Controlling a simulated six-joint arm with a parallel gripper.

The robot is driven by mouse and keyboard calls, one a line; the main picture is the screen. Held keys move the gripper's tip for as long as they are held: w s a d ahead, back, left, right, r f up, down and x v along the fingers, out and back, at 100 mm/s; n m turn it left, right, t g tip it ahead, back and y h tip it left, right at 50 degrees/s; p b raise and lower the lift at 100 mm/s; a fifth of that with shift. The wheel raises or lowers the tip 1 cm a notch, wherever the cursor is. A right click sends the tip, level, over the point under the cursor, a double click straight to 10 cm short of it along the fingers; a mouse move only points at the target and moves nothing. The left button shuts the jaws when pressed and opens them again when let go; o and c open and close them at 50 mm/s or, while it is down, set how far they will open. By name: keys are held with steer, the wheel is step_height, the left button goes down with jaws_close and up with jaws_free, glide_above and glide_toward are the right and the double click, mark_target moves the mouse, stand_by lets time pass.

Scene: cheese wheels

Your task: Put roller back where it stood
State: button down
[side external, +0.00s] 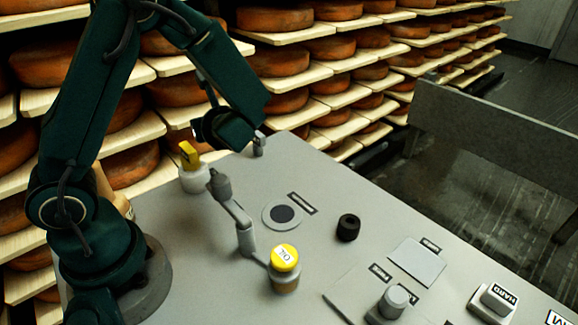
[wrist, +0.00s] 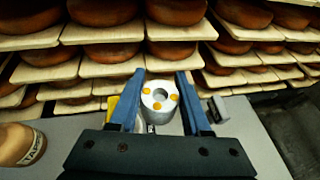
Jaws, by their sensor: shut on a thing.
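In the wrist view my gripper (wrist: 160,98) has its two blue fingers on either side of a pale grey cylinder, which I take as the roller (wrist: 160,92). Its round end has a central hole and several orange-yellow dots. My gripper is shut on it. In the side view my gripper (side external: 238,132) is over the far left part of the table, near the shelves; its fingers and the roller are hidden there. A round pale ring with a dark centre (side external: 282,214) lies flat on the table, with a label strip beside it. I cannot tell which spot is the roller's.
A yellow-topped white pot (side external: 192,168) and a small grey piece (side external: 258,143) stand near my gripper. A jointed grey post (side external: 245,238), a yellow-lidded jar (side external: 285,268), a black cylinder (side external: 348,227) and a square plate (side external: 417,262) are nearer. Cheese shelves (side external: 290,35) border the back.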

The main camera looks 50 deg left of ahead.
glide_above(266, 176)
steer(key=f, duration=0.6)
steer(key=shift+a+f, duration=0.2)
steer(key=shift+f, duration=2.25)
steer(key=shift+c, duration=1.8)
jaws_free()
steer(key=shift+f, duration=0.15)
steer(key=shift+d+r, duration=0.15)
steer(key=shift+r, duration=0.1)
steer(key=v, duration=1.1)
steer(key=shift+d+r, duration=0.1)
steer(key=shift+d, duration=0.25)
